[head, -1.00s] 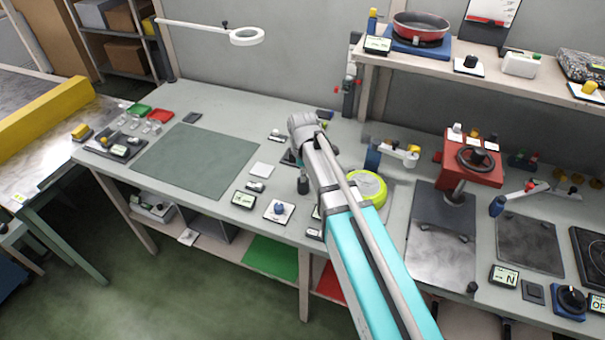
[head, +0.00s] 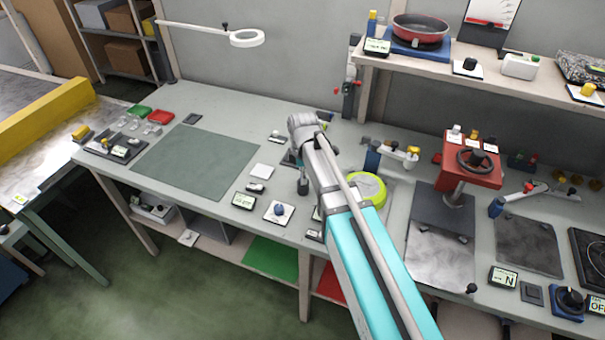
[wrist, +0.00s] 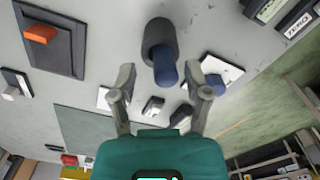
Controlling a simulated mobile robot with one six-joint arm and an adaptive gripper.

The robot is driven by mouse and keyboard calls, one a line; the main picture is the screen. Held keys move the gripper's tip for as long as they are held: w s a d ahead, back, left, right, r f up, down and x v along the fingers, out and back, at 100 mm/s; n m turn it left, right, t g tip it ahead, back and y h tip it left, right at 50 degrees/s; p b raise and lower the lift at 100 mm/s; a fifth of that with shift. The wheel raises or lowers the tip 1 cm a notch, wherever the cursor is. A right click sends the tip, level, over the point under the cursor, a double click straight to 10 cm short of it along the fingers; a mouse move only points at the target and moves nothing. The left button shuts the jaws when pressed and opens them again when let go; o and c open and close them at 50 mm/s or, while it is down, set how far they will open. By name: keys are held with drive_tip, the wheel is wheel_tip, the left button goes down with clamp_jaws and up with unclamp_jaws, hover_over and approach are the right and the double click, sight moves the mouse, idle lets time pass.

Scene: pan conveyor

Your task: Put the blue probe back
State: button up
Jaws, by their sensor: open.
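In the wrist view a blue cylinder, which looks like the blue probe (wrist: 167,73), stands in a dark grey round holder (wrist: 157,36) with its blue end sticking out towards my camera. My gripper (wrist: 160,68) is open, its two fingers apart on either side of the blue end in the picture. I see a gap to each finger, and cannot tell how far the tips are from the probe in depth. In the head view the dark holder (head: 303,186) stands on the bench just left of my arm, and my gripper is hard to make out there.
A white plate with a blue knob (head: 279,209) sits near the holder. A small display (head: 243,200) and a pale square (head: 262,171) lie to the left. A yellow-green round object (head: 371,187) is behind my arm. The grey-green mat (head: 195,160) is clear.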

drive_tip(key=shift+w+a+r+p, duration=0.1)
drive_tip(key=shift+r+p, duration=1.1)
drive_tip(key=shift+r, duration=0.15)
drive_tip(key=shift+w+r+p, duration=0.1)
drive_tip(key=shift+r+p, duration=1.1)
drive_tip(key=shift+r, duration=0.1)
wheel_tip(320, 180, up, 8)
drive_tip(key=p, duration=0.7)
drive_tip(key=shift+p, duration=0.4)
drive_tip(key=shift+f, duration=0.1)
drive_tip(key=s+d+m, duration=0.7)
drive_tip(key=d+m, duration=0.2)
drive_tip(key=s+d+m, duration=0.6)
drive_tip(key=d+m, duration=0.4)
drive_tip(key=shift+s+d, duration=0.25)
drive_tip(key=shift+s, duration=0.1)
drive_tip(key=shift+f, duration=0.25)
